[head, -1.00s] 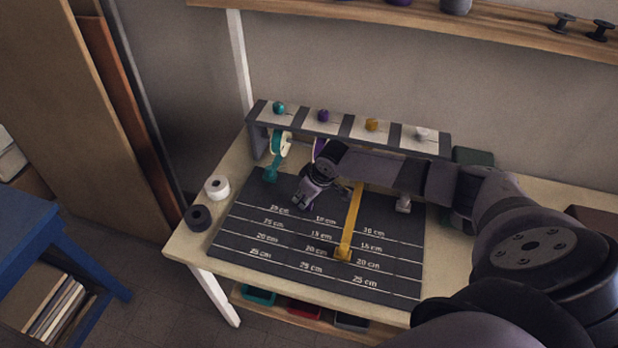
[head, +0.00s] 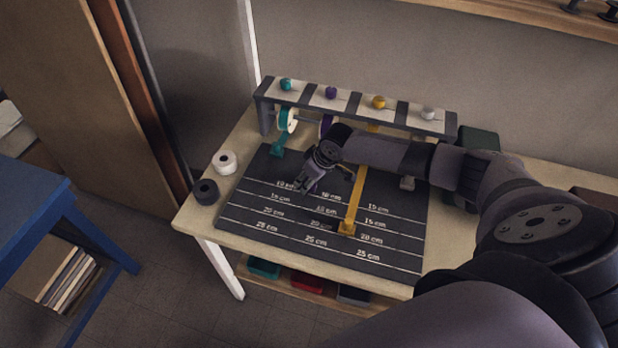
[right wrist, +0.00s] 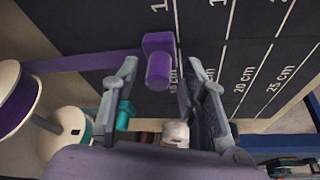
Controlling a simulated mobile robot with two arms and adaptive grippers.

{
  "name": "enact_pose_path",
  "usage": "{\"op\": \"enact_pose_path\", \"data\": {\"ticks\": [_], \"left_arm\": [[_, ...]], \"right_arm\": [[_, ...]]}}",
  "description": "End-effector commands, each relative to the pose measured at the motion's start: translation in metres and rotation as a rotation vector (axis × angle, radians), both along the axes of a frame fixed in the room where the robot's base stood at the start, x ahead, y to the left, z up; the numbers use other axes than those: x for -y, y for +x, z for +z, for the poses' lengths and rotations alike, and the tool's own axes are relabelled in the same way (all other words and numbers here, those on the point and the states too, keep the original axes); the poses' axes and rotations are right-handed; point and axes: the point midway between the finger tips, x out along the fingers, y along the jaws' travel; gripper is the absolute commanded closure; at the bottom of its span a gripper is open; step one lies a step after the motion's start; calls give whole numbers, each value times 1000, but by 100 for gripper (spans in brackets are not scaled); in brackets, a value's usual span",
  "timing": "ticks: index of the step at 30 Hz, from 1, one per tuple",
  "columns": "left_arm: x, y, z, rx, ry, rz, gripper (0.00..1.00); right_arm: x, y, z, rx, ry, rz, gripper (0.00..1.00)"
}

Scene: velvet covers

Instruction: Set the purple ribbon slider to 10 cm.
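The purple slider (right wrist: 160,60) shows in the right wrist view as a purple block with a raised knob, on the dark board. Its purple ribbon (right wrist: 85,63) runs left to a purple spool (right wrist: 18,98). The slider sits close beside the first white line; the label there is partly hidden. My right gripper (right wrist: 157,80) is open, with its fingers on either side of the knob; I cannot tell whether they touch it. In the head view my right gripper (head: 306,184) hides the slider, and part of the purple spool (head: 326,124) shows behind. My left gripper is not in view.
The board (head: 255,240) has printed lines and cm labels. A yellow ribbon slider (head: 347,227) lies far out to the right, a teal slider (head: 277,152) near the rack on the left. White (head: 224,162) and black (head: 206,191) rolls stand at the table's left edge.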

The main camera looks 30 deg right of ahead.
Motion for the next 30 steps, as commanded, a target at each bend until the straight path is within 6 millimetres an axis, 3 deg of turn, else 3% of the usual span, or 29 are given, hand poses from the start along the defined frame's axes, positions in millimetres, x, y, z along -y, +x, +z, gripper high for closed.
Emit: {"op": "enact_pose_path", "data": {"ticks": [7, 15, 21, 30], "left_arm": [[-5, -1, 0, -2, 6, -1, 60], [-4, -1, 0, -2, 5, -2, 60], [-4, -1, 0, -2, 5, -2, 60], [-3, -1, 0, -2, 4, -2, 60]], "right_arm": [[3, -6, 18, 1, 0, 1, 60], [10, -27, 71, 1, -1, 1, 60], [14, -39, 100, 1, -1, 1, 60], [14, -44, 111, -1, 1, 0, 60]]}}
